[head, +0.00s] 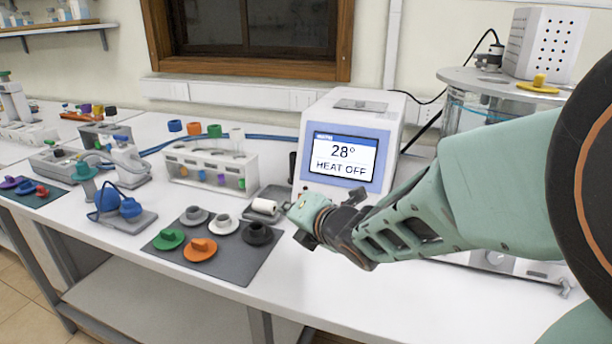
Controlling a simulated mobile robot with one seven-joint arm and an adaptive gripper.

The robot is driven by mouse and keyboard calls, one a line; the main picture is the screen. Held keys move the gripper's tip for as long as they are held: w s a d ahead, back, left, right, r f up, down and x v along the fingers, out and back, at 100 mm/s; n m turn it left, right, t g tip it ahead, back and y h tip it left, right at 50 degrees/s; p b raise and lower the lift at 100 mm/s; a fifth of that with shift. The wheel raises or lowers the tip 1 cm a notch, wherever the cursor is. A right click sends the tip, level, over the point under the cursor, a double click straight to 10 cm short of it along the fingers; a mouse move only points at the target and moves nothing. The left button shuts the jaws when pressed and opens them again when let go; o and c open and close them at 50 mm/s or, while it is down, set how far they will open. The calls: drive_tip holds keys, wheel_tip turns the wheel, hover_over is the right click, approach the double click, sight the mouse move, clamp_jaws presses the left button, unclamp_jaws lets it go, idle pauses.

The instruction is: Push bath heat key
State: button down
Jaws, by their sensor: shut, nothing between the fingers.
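The bath controller (352,104) is a white box with a blue-framed screen (341,157) that reads "28°" and "HEAT OFF". The glass bath (462,105) stands to its right, partly behind my arm. My gripper (303,226) is shut and empty, in front of the controller's lower front in the picture. I cannot tell whether it touches the controller. The heat key cannot be made out; my gripper and arm cover part of the controller's lower front and much of the bath's lower part.
A white roller (264,206) on a dark tray lies just left of my gripper. A grey mat (225,268) with several coloured lids is at the front. A clear rack (211,166) stands behind it. The white bench front edge is below my gripper.

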drive_tip(key=shift+a, duration=0.25)
drive_tip(key=w+f, duration=0.1)
drive_tip(key=w, duration=0.1)
drive_tip(key=w+d, duration=0.1)
drive_tip(key=w, duration=0.1)
drive_tip(key=w+d+f+p, duration=0.1)
drive_tip(key=w, duration=0.1)
drive_tip(key=shift+d+f, duration=0.15)
drive_tip(key=shift+f, duration=0.15)
drive_tip(key=shift+w+d+f, duration=0.15)
drive_tip(key=shift+w, duration=0.25)
drive_tip(key=shift+w+d+f, duration=0.15)
drive_tip(key=shift+w, duration=0.25)
idle(0.8)
drive_tip(key=shift+w+d+f+b, duration=0.1)
drive_tip(key=shift+w+f+b, duration=0.05)
drive_tip(key=shift+w+b, duration=0.3)
